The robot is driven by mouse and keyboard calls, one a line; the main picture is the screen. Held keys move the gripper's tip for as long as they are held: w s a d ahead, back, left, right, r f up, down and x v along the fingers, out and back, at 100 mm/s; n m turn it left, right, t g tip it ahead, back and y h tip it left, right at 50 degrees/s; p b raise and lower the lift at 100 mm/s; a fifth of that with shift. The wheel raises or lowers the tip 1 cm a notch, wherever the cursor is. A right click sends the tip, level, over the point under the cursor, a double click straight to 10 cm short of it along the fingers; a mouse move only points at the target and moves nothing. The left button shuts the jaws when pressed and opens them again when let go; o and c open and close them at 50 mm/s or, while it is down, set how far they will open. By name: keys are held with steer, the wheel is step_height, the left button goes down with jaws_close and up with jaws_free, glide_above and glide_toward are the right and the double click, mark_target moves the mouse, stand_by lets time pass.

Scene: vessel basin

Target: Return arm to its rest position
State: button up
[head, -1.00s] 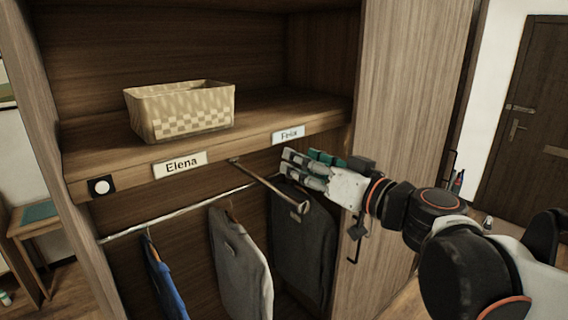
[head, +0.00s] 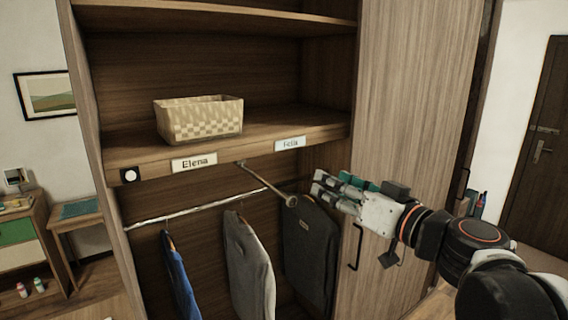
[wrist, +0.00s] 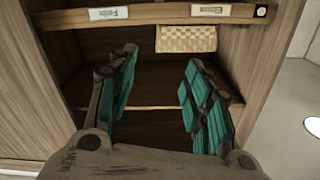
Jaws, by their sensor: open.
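My gripper (head: 340,192) is in front of the open wardrobe, at the right of its hanging space in the head view. In the wrist view my gripper (wrist: 160,95) has its teal-padded fingers spread wide apart with nothing between them. In the head view its tip is just right of the end of a metal pull-out rod (head: 268,184) and appears apart from it. My arm (head: 470,245) reaches in from the lower right.
A woven basket (head: 200,119) sits on the shelf above the Elena label (head: 194,162) and the Felix label (head: 290,143). Blue (head: 178,275), grey (head: 247,260) and dark (head: 310,250) garments hang below. A closed wardrobe door (head: 410,110) stands right, close to my gripper.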

steer(key=s+f+g+h+b, duration=0.1)
steer(key=s+f+g+b, duration=0.2)
steer(key=f, duration=0.6)
steer(key=s+f+g+h+b, duration=0.1)
steer(key=s+f+b, duration=0.3)
steer(key=f, duration=0.5)
steer(key=s+f+g+h+b, duration=0.2)
steer(key=s+f+b, duration=0.1)
steer(key=f+b, duration=0.4)
steer(key=s+d+f+m+g+h+b, duration=0.1)
steer(key=s+d+f+m+h+b, duration=0.1)
steer(key=d+f, duration=0.3)
steer(key=s+d+f+m+g+h+b, duration=0.1)
steer(key=s+d+f+h+b, duration=0.3)
steer(key=f, duration=0.8)
steer(key=shift+s+d+f+m+b, duration=0.25)
steer(key=shift+s+d+m+b, duration=0.15)
steer(key=shift+s+d+b, duration=0.2)
steer(key=shift+c, duration=0.6)
